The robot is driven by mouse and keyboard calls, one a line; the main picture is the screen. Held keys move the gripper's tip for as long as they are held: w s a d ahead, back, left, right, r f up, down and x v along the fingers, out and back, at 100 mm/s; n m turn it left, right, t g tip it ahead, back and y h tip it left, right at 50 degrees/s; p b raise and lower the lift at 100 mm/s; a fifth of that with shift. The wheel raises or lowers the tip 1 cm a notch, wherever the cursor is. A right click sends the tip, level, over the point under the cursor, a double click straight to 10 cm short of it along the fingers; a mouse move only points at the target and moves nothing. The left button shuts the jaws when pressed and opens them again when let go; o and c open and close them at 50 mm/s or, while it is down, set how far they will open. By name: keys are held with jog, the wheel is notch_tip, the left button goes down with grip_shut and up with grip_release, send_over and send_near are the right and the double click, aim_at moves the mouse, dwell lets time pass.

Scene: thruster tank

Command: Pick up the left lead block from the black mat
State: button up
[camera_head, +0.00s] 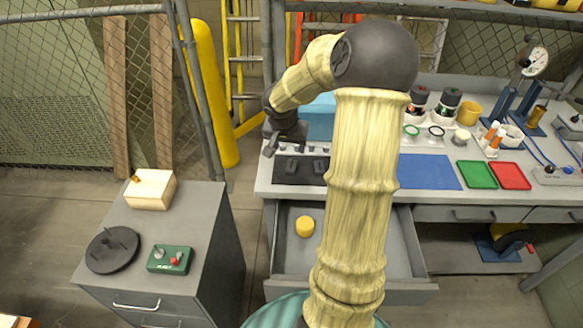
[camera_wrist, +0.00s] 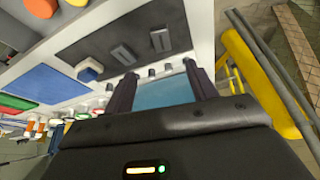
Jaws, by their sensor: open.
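The black mat (camera_head: 305,178) lies on the left part of the bench top, and it fills the upper middle of the wrist view (camera_wrist: 100,38). The left lead block (camera_head: 291,165) is a small dark grey bar on the mat; it also shows in the wrist view (camera_wrist: 161,40). A second, similar block (camera_head: 318,166) lies to its right, also in the wrist view (camera_wrist: 123,55). My gripper (camera_head: 271,147) is above the bench's left end, behind and left of the blocks. Its two dark fingers are apart and empty in the wrist view (camera_wrist: 162,85), with no block between them.
A light blue bin (camera_head: 318,120) stands behind the mat, with a row of small knobs before it. My arm hides the mat's right end. A blue mat (camera_head: 430,172) lies right. An open drawer (camera_head: 285,262) holding a yellow disc (camera_head: 305,226) juts out below.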

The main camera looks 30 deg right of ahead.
send_over(291, 165)
jog(key=s+a, duration=0.1)
jog(key=s, duration=0.1)
jog(key=f, duration=0.6)
jog(key=shift+a+f, duration=0.2)
jog(key=shift+f, duration=0.1)
jog(key=shift+f, duration=0.1)
jog(key=shift+x, duration=2.5)
jog(key=shift+a, duration=0.2)
jog(key=shift+c, duration=0.5)
grip_shut()
notch_tip(291, 165, up, 10)
jog(key=p, duration=0.1)
